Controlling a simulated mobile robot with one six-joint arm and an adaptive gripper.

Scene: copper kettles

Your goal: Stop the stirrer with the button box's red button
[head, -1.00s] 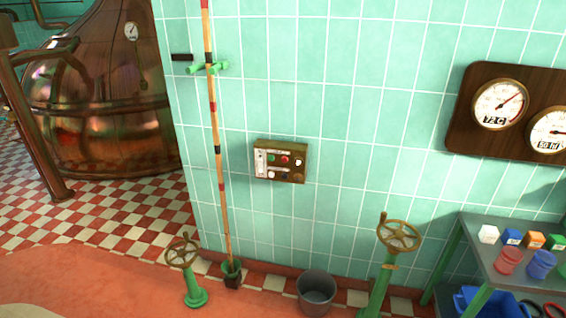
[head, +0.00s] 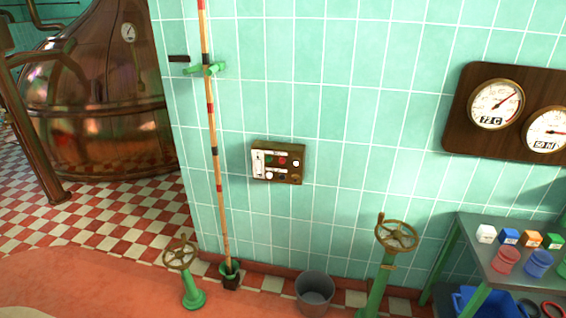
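The button box (head: 278,162) is a brassy box mounted on the green tiled wall, near the middle of the head view. Its red button (head: 282,161) sits in the upper row, right of a green button (head: 269,160). A white lamp or button (head: 296,163) is at the right, and a white one and a dark one are in the lower row. A pale label strip is on the box's left side. My gripper is not in view. Nothing covers the box.
A striped pole (head: 214,150) stands left of the box in a green bracket. Below are two handwheel valves (head: 181,256) (head: 396,237) and a grey bucket (head: 315,292). A shelf table (head: 500,245) with coloured blocks is at right. A copper kettle (head: 95,100) stands back left.

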